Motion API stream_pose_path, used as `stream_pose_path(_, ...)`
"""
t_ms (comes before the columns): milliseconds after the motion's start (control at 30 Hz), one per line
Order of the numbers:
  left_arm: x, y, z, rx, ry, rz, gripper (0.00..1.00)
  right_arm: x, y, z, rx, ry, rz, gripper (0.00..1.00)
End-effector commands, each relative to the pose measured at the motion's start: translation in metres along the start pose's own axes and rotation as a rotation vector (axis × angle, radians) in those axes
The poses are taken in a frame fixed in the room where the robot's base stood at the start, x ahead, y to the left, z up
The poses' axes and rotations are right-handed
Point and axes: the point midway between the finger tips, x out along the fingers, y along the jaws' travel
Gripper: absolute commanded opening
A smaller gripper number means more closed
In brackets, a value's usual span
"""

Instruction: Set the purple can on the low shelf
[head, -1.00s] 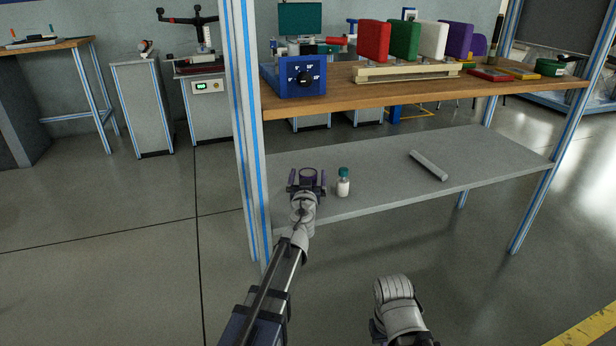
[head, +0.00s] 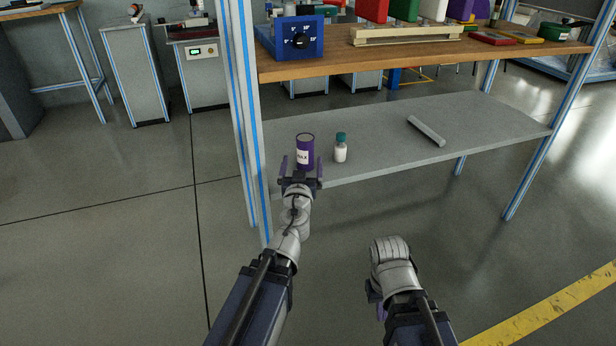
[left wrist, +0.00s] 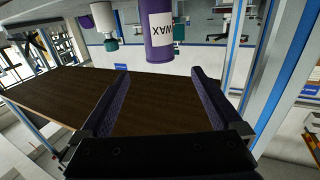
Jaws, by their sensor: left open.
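The purple can (head: 304,151), with a white label, stands upright on the grey low shelf (head: 375,147), near its left front corner. In the left wrist view the can (left wrist: 158,28) appears upside down, with the label reading WAX. My left gripper (head: 302,170) is open and empty in front of the can. In the wrist view its fingertips (left wrist: 160,72) are apart, with the can beyond them. My right gripper (head: 379,300) is low in front of the shelf, mostly hidden by its own arm; its jaws cannot be made out.
A white bottle with a teal cap (head: 341,148) stands just right of the can. A grey bar (head: 426,131) lies farther right on the shelf. The rack's left post (head: 243,110) is close to my left arm. The wooden upper shelf (head: 330,69) holds several items.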

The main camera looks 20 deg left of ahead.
Motion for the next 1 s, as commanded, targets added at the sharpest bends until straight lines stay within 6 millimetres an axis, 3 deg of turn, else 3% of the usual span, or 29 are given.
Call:
stream_pose_path(267,-0.004,-0.007,0.01,0.012,-0.044,-0.088,0.99,0.0,0.0,0.0,0.0,0.0,0.0,0.0)
stream_pose_path(367,-0.016,-0.016,0.036,0.044,-0.172,-0.208,0.99,0.0,0.0,0.0,0.0,0.0,0.0,0.0)
stream_pose_path(433,-0.033,-0.018,0.067,0.084,-0.325,-0.273,0.99,0.0,0.0,0.0,0.0,0.0,0.0,0.0)
stream_pose_path(567,-0.083,-0.001,0.133,0.19,-0.699,-0.282,0.99,0.0,0.0,0.0,0.0,0.0,0.0,0.0)
stream_pose_path(700,-0.158,0.037,0.19,0.329,-1.114,-0.109,0.99,0.0,0.0,0.0,0.0,0.0,0.0,0.0)
stream_pose_path(800,-0.207,0.063,0.209,0.413,-1.33,0.064,0.99,0.0,0.0,0.0,0.0,0.0,0.0,0.0)
stream_pose_path(900,-0.242,0.081,0.216,0.47,-1.464,0.213,0.99,0.0,0.0,0.0,0.0,0.0,0.0,0.0)
stream_pose_path(1000,-0.262,0.089,0.218,0.502,-1.532,0.305,0.99,0.0,0.0,0.0,0.0,0.0,0.0,0.0)
